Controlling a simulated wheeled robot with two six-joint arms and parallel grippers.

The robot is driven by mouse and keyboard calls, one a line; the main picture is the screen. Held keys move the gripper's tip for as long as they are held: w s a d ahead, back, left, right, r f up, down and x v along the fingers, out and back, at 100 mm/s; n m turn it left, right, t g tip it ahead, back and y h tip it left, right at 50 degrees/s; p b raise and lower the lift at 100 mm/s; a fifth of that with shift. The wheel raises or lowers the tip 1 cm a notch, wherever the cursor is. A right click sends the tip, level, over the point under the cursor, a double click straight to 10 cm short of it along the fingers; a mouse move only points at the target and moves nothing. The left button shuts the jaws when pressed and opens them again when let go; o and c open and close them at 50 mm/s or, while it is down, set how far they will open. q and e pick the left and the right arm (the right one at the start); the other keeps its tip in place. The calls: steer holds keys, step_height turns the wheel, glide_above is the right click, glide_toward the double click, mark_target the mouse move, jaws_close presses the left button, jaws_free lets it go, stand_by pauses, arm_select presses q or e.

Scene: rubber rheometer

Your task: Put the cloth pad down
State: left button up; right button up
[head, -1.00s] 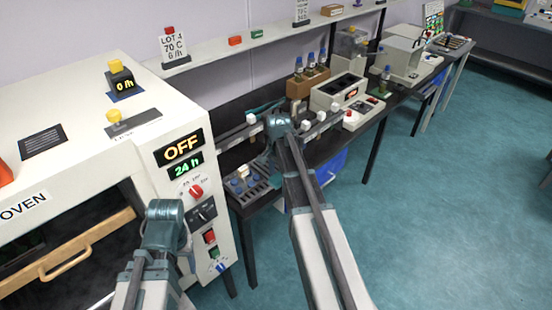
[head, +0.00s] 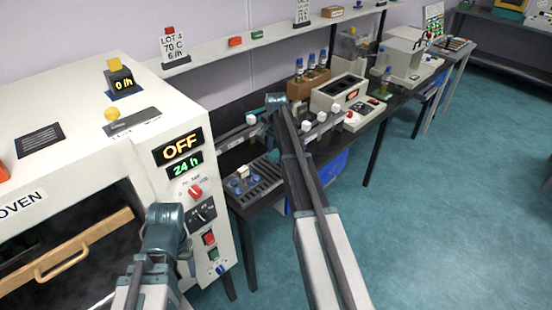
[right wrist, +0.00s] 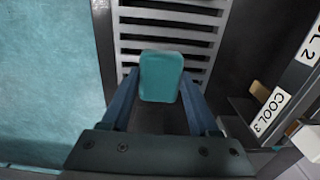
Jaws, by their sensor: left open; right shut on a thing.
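The cloth pad (right wrist: 160,77) is a small teal block with rounded corners in the right wrist view. My right gripper (right wrist: 158,98) is shut on it, with a blue finger at each side. The pad is in front of a pale slatted rack (right wrist: 170,17); I cannot tell whether it touches it. In the head view my right arm reaches over the bench, and its wrist (head: 277,104) hides most of the gripper. My left gripper (head: 163,228) is at the oven's front right; its fingers are hidden behind the wrist.
The white oven (head: 100,150) reads OFF, its door handle (head: 65,262) at lower left. A slatted tray (head: 262,190) with small blue and white pieces sits on the dark bench. Labels COOL 2 and COOL 3 (right wrist: 270,110) are right of the pad. Bottles (head: 310,72) and instruments stand further back.

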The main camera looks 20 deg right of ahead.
mark_target(276, 152)
steer(key=shift+w, duration=0.15)
steer(key=f+b, duration=0.2)
steer(key=w+f+b, duration=0.1)
steer(key=f+b, duration=0.1)
steer(key=shift+d, duration=0.25)
steer(key=shift+s+r, duration=0.1)
steer(key=shift+r, duration=0.1)
steer(key=shift+f, duration=0.1)
steer(key=o, duration=0.7)
steer(key=shift+f, duration=0.1)
steer(key=o, duration=0.5)
